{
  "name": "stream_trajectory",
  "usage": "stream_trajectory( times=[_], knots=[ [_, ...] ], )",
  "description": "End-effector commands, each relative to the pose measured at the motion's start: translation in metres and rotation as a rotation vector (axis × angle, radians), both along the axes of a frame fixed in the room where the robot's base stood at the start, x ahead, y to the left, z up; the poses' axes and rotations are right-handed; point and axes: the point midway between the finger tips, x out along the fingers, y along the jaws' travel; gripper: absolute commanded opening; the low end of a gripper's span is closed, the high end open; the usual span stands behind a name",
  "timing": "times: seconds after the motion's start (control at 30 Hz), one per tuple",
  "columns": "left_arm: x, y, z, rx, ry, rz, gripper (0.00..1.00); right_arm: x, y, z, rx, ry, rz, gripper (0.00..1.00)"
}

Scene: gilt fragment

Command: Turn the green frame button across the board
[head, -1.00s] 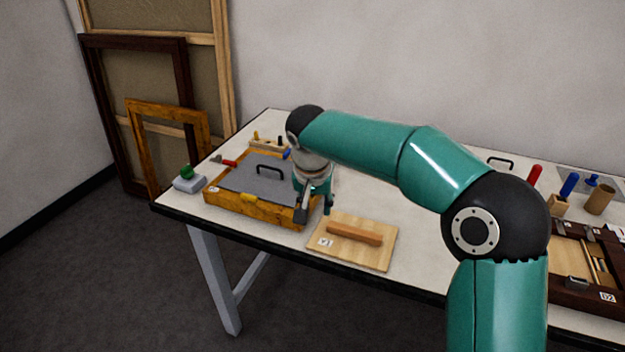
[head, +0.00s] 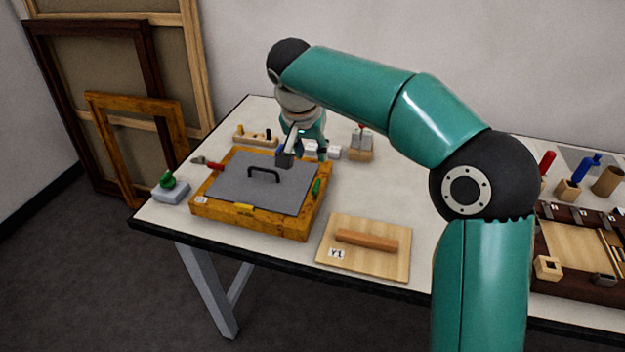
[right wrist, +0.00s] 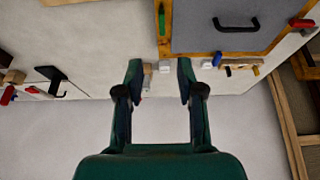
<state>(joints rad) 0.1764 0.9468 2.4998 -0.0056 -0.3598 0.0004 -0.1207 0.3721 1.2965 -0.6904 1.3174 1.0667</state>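The green frame button (head: 316,188) sits on the right rail of the yellow-brown frame (head: 275,226). It lies along the rail, beside the grey board (head: 228,186) with its black handle. It also shows in the right wrist view (right wrist: 161,20). My right gripper (head: 303,156) is beyond the frame's back right corner, apart from the green button. Its fingers are spread with nothing between them in the right wrist view (right wrist: 160,78). A yellow button (head: 244,208) is on the front rail and a blue button (head: 280,149) on the back rail. My left gripper is out of view.
A wooden board with a bar handle, marked Y1 (head: 336,254), lies right of the frame. A peg rack (head: 254,139) stands behind. A dark frame (head: 570,284) lies far right.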

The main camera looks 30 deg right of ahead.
Motion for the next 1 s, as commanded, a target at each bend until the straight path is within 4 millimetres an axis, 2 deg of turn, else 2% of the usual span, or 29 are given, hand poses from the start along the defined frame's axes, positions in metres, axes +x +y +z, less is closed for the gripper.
stream_trajectory(
  times=[0.4, 0.6, 0.8, 1.0],
  knots=[
    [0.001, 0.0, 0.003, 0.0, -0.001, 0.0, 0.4, 0.023, -0.023, -0.083, 0.0, 0.008, 0.004, 0.38],
    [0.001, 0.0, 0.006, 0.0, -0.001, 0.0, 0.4, 0.032, -0.034, -0.116, 0.001, 0.007, 0.004, 0.38],
    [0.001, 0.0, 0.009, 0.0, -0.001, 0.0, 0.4, 0.037, -0.04, -0.134, 0.001, 0.003, 0.005, 0.38],
    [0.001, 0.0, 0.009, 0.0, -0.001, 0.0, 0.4, 0.039, -0.041, -0.139, 0.001, 0.002, 0.005, 0.38]
  ],
)
